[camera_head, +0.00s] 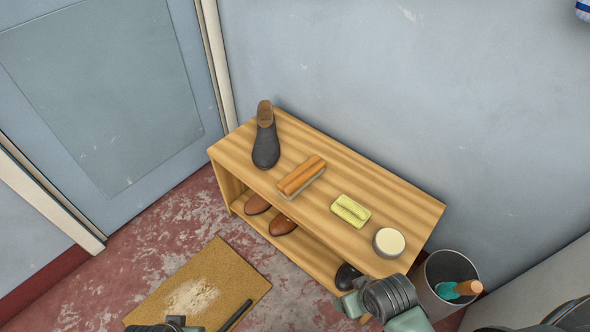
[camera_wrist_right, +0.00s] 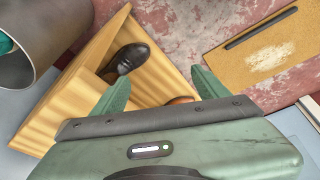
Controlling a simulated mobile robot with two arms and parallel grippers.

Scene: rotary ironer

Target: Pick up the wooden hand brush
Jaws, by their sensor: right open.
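The wooden hand brush (camera_head: 301,175) lies on the top board of the shoe bench, between a dark clog and a yellow sponge. It has an orange-brown wooden back and a pale grey underside. My right gripper (camera_head: 352,302) is in front of the bench's right end, apart from the brush. In the right wrist view its two green fingers (camera_wrist_right: 161,88) are spread with nothing held between them. The brush does not show in that view. Part of my left arm's end (camera_head: 168,327) shows at the bottom edge; its fingers cannot be made out.
The bench (camera_head: 400,200) also carries the clog (camera_head: 265,140), sponge (camera_head: 350,210) and a round white-topped tin (camera_head: 389,242). Brown and black shoes stand on its lower shelf. A grey bin (camera_head: 432,272) stands at its right end. A mat (camera_head: 220,270) with a dark bar (camera_head: 235,315) lies in front.

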